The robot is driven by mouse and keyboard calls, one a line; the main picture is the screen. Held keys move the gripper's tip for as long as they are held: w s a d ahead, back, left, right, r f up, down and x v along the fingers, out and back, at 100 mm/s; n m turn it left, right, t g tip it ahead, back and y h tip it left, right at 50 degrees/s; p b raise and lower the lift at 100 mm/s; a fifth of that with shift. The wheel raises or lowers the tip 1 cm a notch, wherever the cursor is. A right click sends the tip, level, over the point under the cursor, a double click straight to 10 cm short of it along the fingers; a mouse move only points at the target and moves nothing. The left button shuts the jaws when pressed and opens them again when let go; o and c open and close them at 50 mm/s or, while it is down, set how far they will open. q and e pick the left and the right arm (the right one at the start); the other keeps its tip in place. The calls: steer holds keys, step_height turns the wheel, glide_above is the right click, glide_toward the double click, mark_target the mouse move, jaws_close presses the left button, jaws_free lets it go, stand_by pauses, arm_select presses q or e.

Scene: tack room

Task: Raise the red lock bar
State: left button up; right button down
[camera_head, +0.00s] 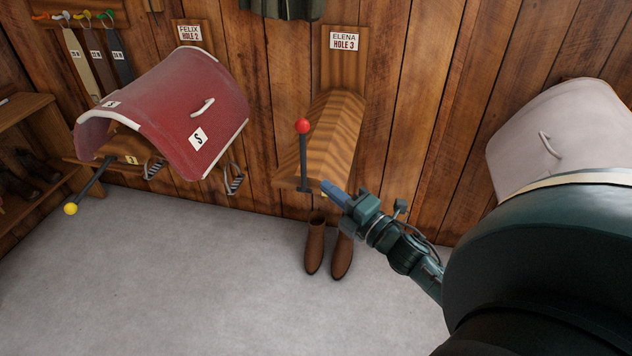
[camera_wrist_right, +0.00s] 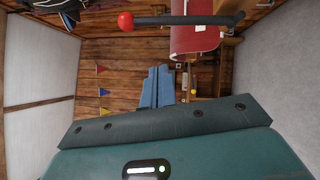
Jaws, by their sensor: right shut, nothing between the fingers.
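The red lock bar is a dark rod with a red ball (camera_head: 303,126) on top. It stands upright at the front end of the bare wooden saddle rack (camera_head: 334,128) under the "ELENA HOLE 3" sign. In the right wrist view, which is turned sideways, the red ball (camera_wrist_right: 125,21) and its rod cross the top. My right gripper (camera_head: 331,191) is just right of the bar's foot, below the rack's front edge. Its blue fingers (camera_wrist_right: 157,87) are shut with nothing between them, and they look apart from the rod. My left gripper is not in view.
A red saddle cover (camera_head: 172,110) sits on the left rack, with a yellow-tipped bar (camera_head: 71,208) slanting down and outward. A pale cover (camera_head: 565,130) is on the right, partly behind my arm. Brown boots (camera_head: 316,245) stand below the middle rack. The grey floor ahead is clear.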

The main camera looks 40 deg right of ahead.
steer(key=shift+s+d+r, duration=0.1)
steer(key=shift+s, duration=1.4)
steer(key=s+a+f+m+g, duration=0.2)
steer(key=s+a+f+m, duration=0.2)
steer(key=a+f+m, duration=0.1)
steer(key=s+a+f+m+g+p, duration=0.1)
steer(key=s+a+f+m+g, duration=0.2)
steer(key=a+f+m, duration=0.2)
steer(key=s+a+f+m+g, duration=0.3)
steer(key=s+a+f+m, duration=0.1)
steer(key=a+m, duration=0.4)
steer(key=shift+s+a+f+m+y, duration=0.35)
steer(key=shift+a+f, duration=0.35)
steer(key=shift+a, duration=0.55)
